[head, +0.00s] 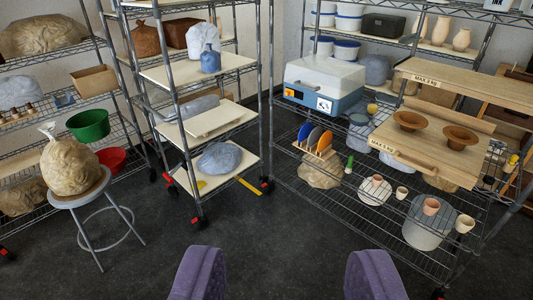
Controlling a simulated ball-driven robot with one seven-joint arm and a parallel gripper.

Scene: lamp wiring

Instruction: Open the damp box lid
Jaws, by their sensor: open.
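The box I take for the damp box (345,103) has a blue body and stands on the wire shelf unit at the right of centre, against the back. Its white lid (325,75) looks closed on top. My gripper (285,258) shows at the bottom edge as two purple fingers spread wide apart. Nothing is between them but dark floor. It is well short of the box and touches nothing.
A wooden board (430,150) with two brown bowls sticks out right of the box. Plates in a rack (314,138) and pots are below. A wheeled shelf cart (205,120) stands left. A stool (80,195) holds a bagged lump. The floor (270,225) ahead is clear.

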